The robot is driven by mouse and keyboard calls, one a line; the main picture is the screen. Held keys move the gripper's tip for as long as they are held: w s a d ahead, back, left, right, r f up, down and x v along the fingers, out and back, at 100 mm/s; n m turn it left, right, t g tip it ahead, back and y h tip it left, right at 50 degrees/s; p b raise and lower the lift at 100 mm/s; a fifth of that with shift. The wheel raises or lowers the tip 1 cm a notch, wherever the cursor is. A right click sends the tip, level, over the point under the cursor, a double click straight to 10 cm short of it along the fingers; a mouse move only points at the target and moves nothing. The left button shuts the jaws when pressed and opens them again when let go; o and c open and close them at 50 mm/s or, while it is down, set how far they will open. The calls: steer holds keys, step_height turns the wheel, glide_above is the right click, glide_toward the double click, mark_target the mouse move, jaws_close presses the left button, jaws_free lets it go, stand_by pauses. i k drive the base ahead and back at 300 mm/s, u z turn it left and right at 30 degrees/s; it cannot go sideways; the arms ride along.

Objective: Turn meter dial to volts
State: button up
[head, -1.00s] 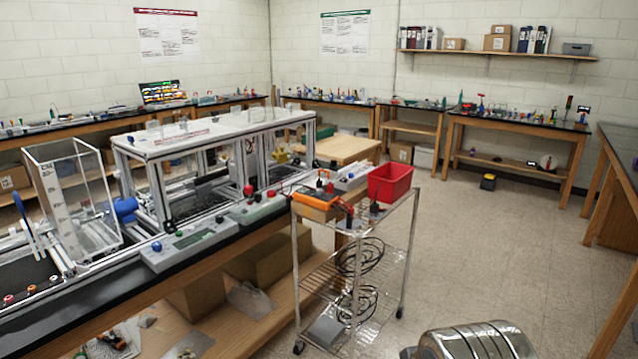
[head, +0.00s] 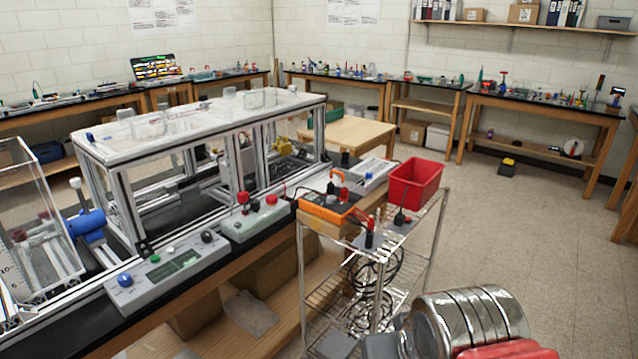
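An orange-cased meter (head: 328,203) lies on the top of a wire cart right of centre. Red and black plugs or leads stand on and beside it. Its dial cannot be made out at this size, so its setting cannot be read. Silver ribbed and red parts, seemingly of my own arm, show at the bottom right, in front of the cart. My gripper's fingers are not in view.
The wire cart (head: 443,215) also carries a red bin (head: 416,181), with black cables on its lower shelf. Left of it, a long bench holds a framed enclosure (head: 200,125) and a grey control box (head: 165,270). Open floor (head: 500,230) lies to the right.

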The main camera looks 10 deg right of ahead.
mark_target(331, 199)
steer(key=u, duration=0.4)
steer(key=i, duration=1.3)
steer(key=u, duration=0.4)
